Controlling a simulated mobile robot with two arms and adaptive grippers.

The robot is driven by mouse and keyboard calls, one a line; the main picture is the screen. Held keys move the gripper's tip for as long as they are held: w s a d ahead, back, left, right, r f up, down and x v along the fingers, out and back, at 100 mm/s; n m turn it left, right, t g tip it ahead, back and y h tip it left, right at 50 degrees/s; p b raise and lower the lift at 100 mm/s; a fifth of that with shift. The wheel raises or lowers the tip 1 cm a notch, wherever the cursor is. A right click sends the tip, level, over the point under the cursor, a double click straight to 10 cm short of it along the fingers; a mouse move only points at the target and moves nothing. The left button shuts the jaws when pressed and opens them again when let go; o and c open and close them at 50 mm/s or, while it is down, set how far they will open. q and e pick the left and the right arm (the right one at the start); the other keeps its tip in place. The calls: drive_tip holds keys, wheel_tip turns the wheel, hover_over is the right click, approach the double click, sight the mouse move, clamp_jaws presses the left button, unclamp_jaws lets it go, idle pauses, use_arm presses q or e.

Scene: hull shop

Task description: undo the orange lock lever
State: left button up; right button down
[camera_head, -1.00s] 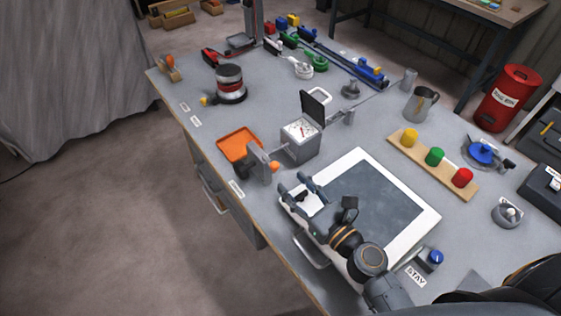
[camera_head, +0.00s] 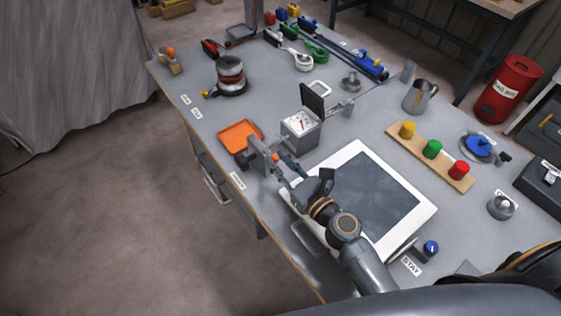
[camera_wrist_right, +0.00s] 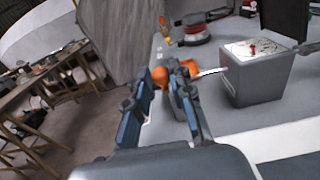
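The orange lock lever (camera_head: 275,157) shows as a small orange knob beside an upright grey bracket (camera_head: 258,157) at the table's front edge. In the right wrist view its round orange end (camera_wrist_right: 160,77) shows between the fingertips. My right gripper (camera_head: 283,167) is at the lever, with its fingers apart; the right wrist view also shows them (camera_wrist_right: 163,80) open, one on each side of the knob. I cannot tell whether either finger touches it. The lever's lower part is partly hidden by the fingers. My left gripper is not in view.
An orange tray (camera_head: 240,134) lies just behind the bracket. A white-framed dark panel (camera_head: 405,235) lies under my right arm. The far left of the table is freer.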

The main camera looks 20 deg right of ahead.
drive_tip(key=shift+y, duration=0.3)
drive_tip(key=w+d+n+g+y+b, duration=0.5)
drive_tip(key=n+g+y+b, duration=0.5)
drive_tip(key=n+g+b, duration=0.1)
drive_tip(key=shift+g+b, duration=0.45)
drive_tip(key=shift+g, duration=0.45)
drive_tip(key=c, duration=1.2)
unclamp_jaws()
